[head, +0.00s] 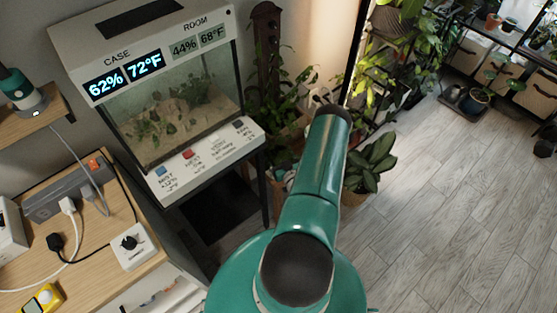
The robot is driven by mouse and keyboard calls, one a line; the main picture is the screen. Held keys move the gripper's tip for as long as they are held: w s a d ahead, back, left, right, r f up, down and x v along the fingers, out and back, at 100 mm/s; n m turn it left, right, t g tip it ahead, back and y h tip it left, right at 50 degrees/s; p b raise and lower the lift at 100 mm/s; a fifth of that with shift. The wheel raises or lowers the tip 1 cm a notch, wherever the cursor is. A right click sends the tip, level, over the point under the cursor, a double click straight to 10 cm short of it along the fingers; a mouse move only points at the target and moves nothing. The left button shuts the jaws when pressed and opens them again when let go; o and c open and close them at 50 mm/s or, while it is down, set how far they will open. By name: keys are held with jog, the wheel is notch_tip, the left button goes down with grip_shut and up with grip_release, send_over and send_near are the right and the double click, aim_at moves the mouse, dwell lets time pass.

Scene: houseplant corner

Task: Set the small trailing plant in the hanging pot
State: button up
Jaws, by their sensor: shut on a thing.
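My teal arm reaches from the bottom middle up toward the plants, and its far end hides what lies behind it. My gripper does not show in the head view, so I cannot see its fingers or anything in them. I cannot make out the small trailing plant for certain. A dark, rounded pot or basket (389,22) with leaves around it is at the top, right of the arm's far end. It may be the hanging pot, but its support and inside do not show clearly.
A glass terrarium case (170,110) with displays stands at left. A wooden cabinet top (95,215) holds a power strip (68,188) and a white plug box (132,246). A leafy potted plant (371,165) stands right of my arm. The plank floor (450,220) at right is clear.

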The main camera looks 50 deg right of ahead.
aim_at(279, 156)
notch_tip(279, 156, up, 6)
jog(key=shift+f, duration=0.1)
jog(key=shift+s, duration=0.1)
dwell(0.5)
